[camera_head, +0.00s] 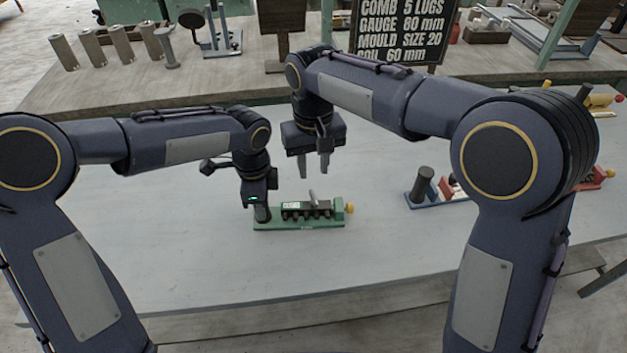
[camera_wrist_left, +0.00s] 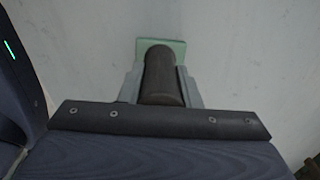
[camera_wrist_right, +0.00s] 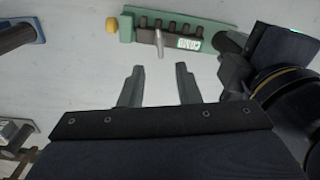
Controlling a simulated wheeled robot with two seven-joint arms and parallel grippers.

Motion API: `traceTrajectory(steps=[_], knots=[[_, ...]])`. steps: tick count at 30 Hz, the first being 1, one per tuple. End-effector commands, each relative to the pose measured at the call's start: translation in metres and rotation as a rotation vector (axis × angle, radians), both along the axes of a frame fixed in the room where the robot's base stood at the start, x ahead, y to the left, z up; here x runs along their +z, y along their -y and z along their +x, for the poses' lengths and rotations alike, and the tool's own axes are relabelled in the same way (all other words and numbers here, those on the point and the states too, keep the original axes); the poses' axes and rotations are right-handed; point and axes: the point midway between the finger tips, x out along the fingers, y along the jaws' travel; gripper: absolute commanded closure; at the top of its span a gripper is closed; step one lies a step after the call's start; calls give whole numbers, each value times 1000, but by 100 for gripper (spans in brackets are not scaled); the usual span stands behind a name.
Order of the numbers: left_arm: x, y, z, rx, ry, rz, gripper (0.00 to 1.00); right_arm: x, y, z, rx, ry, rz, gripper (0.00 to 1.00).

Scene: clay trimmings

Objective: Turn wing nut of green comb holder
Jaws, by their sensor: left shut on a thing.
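The green comb holder (camera_head: 327,222) lies on the pale table and carries a dark comb block with several lugs, a label and a yellow knob (camera_head: 350,208). A grey upright lever-like piece, probably the wing nut (camera_head: 312,197), stands at the block; it also shows in the right wrist view (camera_wrist_right: 159,43). My left gripper (camera_head: 262,210) is shut on the dark cylindrical post (camera_wrist_left: 161,80) at the holder's left end. My right gripper (camera_head: 314,168) is open and empty, pointing down above the holder. In the right wrist view its spread fingers (camera_wrist_right: 156,80) are apart from the wing nut.
A blue-based holder with a dark post (camera_head: 423,185) stands to the right, partly behind my right arm. A red holder (camera_head: 597,178) and yellow parts lie farther right. A sign (camera_head: 402,30) and grey cylinders (camera_head: 93,47) stand at the back. The table front is clear.

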Motion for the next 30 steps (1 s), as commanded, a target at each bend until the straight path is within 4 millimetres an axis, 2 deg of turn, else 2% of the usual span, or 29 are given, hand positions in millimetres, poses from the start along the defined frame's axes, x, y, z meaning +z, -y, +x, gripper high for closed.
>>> traceTrajectory(steps=[3,8,21,22,27,30], knots=[[0,0,0,1,1,-1,100,21,0,0,0,2,1,70],[1,0,0,1,1,-1,100,36,0,0,0,2,1,70],[1,0,1,1,2,-1,100,40,0,0,0,-1,0,70],[1,0,1,1,2,-1,66,39,0,0,0,-1,0,70],[0,0,0,1,1,-1,45,39,0,0,0,-1,0,70],[0,0,0,1,1,0,45,39,0,0,0,-1,0,70]])
